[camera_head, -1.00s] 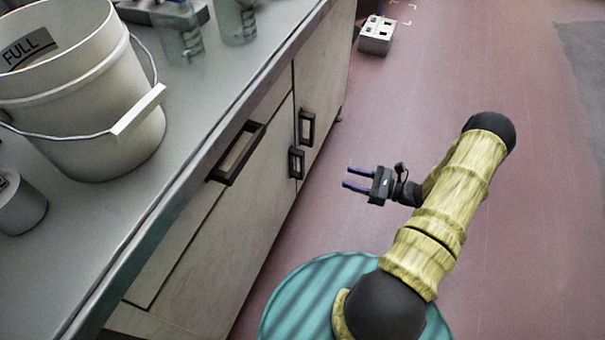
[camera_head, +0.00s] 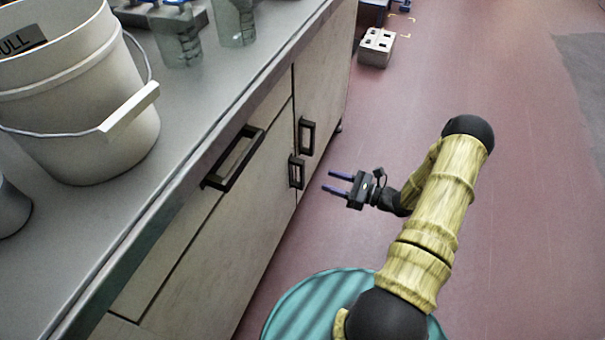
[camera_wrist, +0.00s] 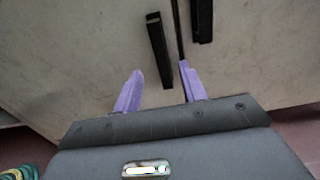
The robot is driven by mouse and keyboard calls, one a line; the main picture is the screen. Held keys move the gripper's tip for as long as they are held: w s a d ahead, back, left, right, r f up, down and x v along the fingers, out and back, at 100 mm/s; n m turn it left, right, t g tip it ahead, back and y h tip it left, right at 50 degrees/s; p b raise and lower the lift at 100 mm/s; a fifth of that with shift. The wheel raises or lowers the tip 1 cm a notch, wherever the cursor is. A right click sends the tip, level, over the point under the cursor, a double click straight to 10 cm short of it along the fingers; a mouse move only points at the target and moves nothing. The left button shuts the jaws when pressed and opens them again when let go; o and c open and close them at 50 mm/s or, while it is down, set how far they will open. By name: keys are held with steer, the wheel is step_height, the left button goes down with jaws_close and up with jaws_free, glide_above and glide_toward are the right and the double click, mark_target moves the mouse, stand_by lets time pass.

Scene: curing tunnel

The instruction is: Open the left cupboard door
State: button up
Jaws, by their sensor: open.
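The left cupboard door (camera_head: 235,225) is the pale nearer panel under the drawer in the head view, and it is shut. Its black bar handle (camera_head: 296,171) is upright near the seam between the doors. In the wrist view, this handle (camera_wrist: 158,50) shows just ahead of the space between the fingertips. My gripper (camera_head: 332,181) is open and empty, a little to the right of the handle in the head view and apart from it. In the wrist view, its purple fingers (camera_wrist: 160,70) point at the door front, the right one near the seam.
The right door's handle (camera_head: 307,136) stands close beside the left one. A drawer handle (camera_head: 233,158) juts out under the worktop. A white bucket (camera_head: 75,100) and glass vessels (camera_head: 178,38) stand on top.

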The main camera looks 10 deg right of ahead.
mark_target(304, 173)
steer(key=b+x, duration=0.3)
steer(key=x, duration=0.7)
steer(key=shift+w+a, duration=0.1)
steer(key=shift+a, duration=0.1)
jaws_close()
